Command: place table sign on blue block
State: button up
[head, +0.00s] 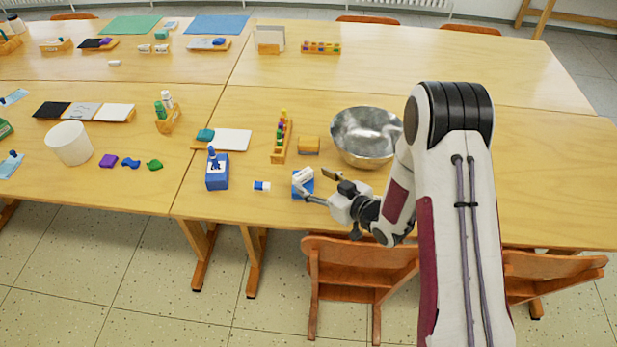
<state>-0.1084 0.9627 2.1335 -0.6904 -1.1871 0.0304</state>
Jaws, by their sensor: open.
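A small white piece, which looks like the table sign (304,175), rests on top of a blue block (297,190) near the front edge of the table. My gripper (318,186) is open at the right of the block. One finger reaches to the block's lower right and the other is at its upper right. The fingers partly cover the block's right side, and I cannot tell whether they touch the sign. A second, larger blue block (217,180) with a blue upright piece on top stands further left.
A steel bowl (366,138) stands behind my gripper, close to my arm. An orange-yellow block (308,145) and a rack of coloured pegs (281,138) are behind the blue block. A small blue-and-white block (262,186) lies to the left. Chairs (360,265) stand below the front edge.

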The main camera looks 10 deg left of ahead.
jog(key=v, duration=0.6)
jog(key=shift+w+r, duration=0.1)
dwell(0.8)
jog(key=s+d+r+m+h, duration=0.1)
jog(key=d+r+m+h, duration=0.1)
jog(key=d+r+h, duration=0.5)
jog(key=s+d+r+m+h, duration=0.2)
jog(key=d+r, duration=0.7)
jog(key=r, duration=0.3)
jog(key=s+d+r+m+g, duration=0.1)
jog(key=s+r+m+g, duration=0.1)
jog(key=s, duration=1.2)
jog(key=s+d+r+m+g, duration=0.1)
jog(key=s+r, duration=0.4)
jog(key=s, duration=0.9)
jog(key=shift+r+m+g+h, duration=0.35)
jog(key=shift+m+g, duration=0.25)
jog(key=shift+m, duration=0.4)
